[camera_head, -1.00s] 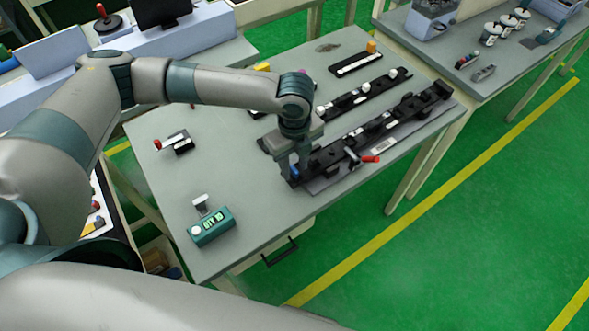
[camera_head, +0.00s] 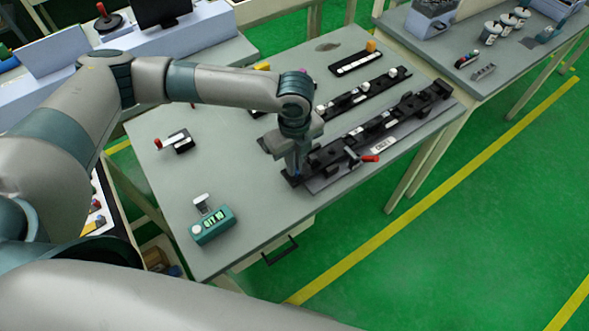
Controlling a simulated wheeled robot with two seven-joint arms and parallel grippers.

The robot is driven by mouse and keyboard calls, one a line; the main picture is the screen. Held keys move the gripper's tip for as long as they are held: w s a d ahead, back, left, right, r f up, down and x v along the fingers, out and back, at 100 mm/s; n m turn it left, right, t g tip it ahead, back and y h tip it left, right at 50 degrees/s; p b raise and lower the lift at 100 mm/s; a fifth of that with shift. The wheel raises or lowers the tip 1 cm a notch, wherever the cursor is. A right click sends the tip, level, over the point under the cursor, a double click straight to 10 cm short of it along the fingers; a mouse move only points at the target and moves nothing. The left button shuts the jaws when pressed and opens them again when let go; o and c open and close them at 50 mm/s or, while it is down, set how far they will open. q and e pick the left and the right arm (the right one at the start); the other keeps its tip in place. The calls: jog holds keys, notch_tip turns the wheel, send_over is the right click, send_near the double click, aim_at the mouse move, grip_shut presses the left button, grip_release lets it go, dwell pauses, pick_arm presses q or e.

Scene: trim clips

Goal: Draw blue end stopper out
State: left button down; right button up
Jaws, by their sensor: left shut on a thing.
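My left gripper (camera_head: 294,170) points down at the near-left end of the front black fixture rail (camera_head: 345,150). It is shut on the blue end stopper, which is mostly hidden between the fingers; only a trace of blue (camera_head: 297,173) shows at the fingertips. Whether the stopper is still touching the rail is too small to tell. A red-handled lever (camera_head: 370,158) sits on the near side of this rail. My right gripper is out of view.
A second black rail (camera_head: 362,93) with white parts lies behind. A green display box (camera_head: 211,225) stands at the table's near-left corner, and a red-tipped clamp (camera_head: 178,143) lies left. The grey table (camera_head: 245,205) is clear between the box and the rail.

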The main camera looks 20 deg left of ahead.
pick_arm(q)
jog(key=shift+r+p, duration=0.4)
jog(key=shift+p, duration=0.1)
dwell(0.7)
jog(key=shift+r+p, duration=1.9)
jog(key=shift+p, duration=0.15)
jog(key=shift+r, duration=1)
